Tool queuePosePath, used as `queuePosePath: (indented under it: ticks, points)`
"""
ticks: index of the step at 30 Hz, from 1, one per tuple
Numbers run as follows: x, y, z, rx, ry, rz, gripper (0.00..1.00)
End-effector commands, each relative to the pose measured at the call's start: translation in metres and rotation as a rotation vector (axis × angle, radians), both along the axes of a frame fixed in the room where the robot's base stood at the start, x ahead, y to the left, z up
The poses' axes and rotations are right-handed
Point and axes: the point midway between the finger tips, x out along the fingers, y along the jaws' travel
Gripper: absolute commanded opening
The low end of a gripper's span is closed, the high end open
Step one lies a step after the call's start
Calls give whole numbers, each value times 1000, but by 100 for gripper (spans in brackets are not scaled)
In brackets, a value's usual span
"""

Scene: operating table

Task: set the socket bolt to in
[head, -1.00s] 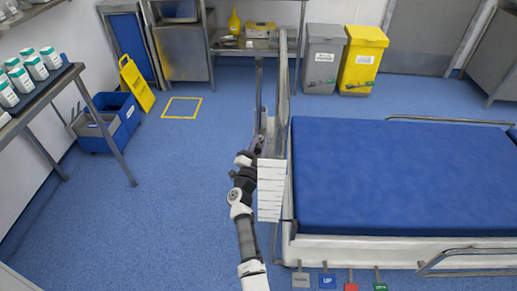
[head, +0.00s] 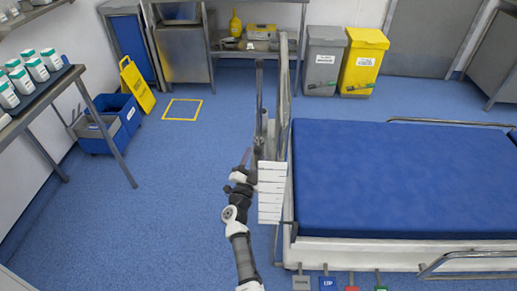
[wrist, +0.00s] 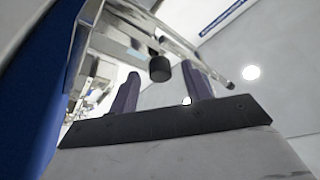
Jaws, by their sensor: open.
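In the wrist view a short black cylindrical knob (wrist: 160,69), which looks like the socket bolt, sticks out under a metal rail. My gripper (wrist: 163,74) is open, with one dark finger on each side of the knob in the picture and nothing held. I cannot tell how deep the knob sits between the fingers, and no contact shows. In the head view my gripper (head: 246,156) is small, just left of the upright metal post and frame at the bed's left end. The bolt cannot be made out there, and its in or out position is unclear.
The bed with its blue mattress (head: 400,175) fills the right. A white slatted panel (head: 271,192) stands close to the right of my arm. A metal post (head: 259,100) rises beyond my gripper. The blue floor (head: 150,215) to the left is open.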

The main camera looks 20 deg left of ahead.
Motion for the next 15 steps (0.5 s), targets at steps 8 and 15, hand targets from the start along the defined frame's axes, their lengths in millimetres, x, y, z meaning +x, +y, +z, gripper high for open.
queuePosePath:
  ticks: [8, 15]
  points:
    - [-58, -2, -19, 1, 1, 0, 48]
    - [-80, -3, -25, 1, -1, 0, 48]
